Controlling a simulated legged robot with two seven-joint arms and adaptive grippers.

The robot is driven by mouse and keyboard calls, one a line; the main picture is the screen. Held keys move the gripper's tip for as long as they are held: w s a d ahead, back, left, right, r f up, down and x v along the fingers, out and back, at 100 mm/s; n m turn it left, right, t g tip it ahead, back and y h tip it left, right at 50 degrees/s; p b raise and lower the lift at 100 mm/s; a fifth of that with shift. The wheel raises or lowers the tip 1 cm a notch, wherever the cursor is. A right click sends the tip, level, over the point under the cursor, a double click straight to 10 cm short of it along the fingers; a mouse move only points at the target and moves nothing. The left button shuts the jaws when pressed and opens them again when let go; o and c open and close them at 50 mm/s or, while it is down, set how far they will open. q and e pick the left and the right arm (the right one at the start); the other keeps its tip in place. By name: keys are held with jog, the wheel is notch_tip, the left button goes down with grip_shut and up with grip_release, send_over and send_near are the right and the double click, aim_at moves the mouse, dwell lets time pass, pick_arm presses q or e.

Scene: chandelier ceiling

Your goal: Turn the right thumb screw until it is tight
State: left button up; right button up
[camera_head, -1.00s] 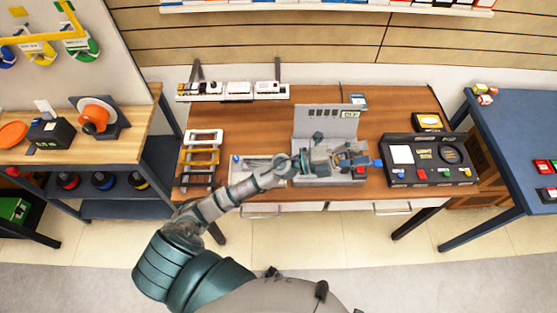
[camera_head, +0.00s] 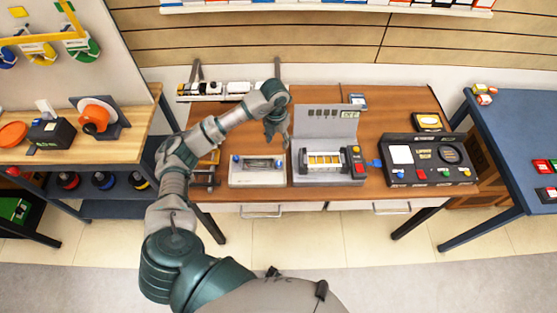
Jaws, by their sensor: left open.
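A small light-grey fixture (camera_head: 257,180) sits on the wooden table, with a dark, clear-looking middle. A blue thumb screw (camera_head: 236,160) stands at its left end. A second small blue part, seemingly the right thumb screw (camera_head: 279,162), shows at its right end. My left gripper (camera_head: 277,141) points down, open and empty, just behind and above that right end. It looks apart from the screw, but the exact gap is hard to tell. How tight either screw is cannot be seen. My right gripper is not in view.
An open grey device (camera_head: 325,121) with a yellow-lit window and a red button stands right of the fixture. A dark control panel (camera_head: 428,175) is farther right. A white rack (camera_head: 205,89) stands at the back left. My left arm covers part of the coloured handles.

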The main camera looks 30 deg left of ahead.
aim_at(279, 162)
pick_arm(q)
jog(key=f, duration=1.3)
jog(key=shift+d+f+p, duration=0.1)
jog(key=shift+d+p, duration=0.1)
jog(key=shift+p, duration=0.15)
jog(key=shift+d, duration=0.1)
jog(key=shift+c, duration=0.3)
grip_shut()
